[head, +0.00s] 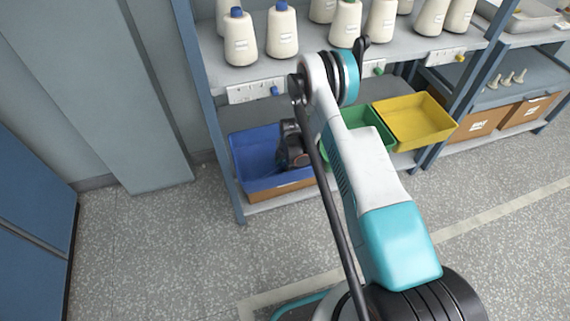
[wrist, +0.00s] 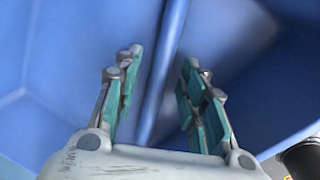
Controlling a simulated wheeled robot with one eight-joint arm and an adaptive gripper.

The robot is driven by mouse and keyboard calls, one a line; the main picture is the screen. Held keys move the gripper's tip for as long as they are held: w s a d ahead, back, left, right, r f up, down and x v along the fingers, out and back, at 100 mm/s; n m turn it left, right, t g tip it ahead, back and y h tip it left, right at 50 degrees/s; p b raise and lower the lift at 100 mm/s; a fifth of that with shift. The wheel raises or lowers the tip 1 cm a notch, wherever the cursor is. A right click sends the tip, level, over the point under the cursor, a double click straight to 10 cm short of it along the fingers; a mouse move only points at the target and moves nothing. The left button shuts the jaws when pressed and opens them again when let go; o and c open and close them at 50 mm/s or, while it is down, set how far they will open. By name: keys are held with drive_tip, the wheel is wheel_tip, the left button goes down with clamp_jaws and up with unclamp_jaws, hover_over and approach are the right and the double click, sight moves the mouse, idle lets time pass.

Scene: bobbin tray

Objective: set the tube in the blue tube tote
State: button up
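The blue tube tote (head: 240,172) stands on the low shelf at the left, and its blue inside (wrist: 60,60) fills most of the wrist view. My gripper (head: 291,155) is over or inside the right part of this tote. In the wrist view my gripper (wrist: 160,72) has its two green-padded fingers apart, with a clear gap between them. A blue ridge or edge runs through that gap; it looks like part of the tote, not a held thing. I see no tube in the tote; part of its inside is hidden by my arm.
A green bin (head: 368,118) and a yellow bin (head: 415,121) stand to the right of the tote. Yarn cones, two with blue tops (head: 282,32), stand on the shelf above. A rack post (head: 215,120) is close on the left. The floor at left is clear.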

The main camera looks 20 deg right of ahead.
wheel_tip(320, 180, up, 11)
drive_tip(key=s+p, duration=0.1)
drive_tip(key=p, duration=0.2)
drive_tip(key=shift+s+d+r+p, duration=0.2)
drive_tip(key=shift+s+d+p, duration=0.05)
drive_tip(key=shift+s+p, duration=0.15)
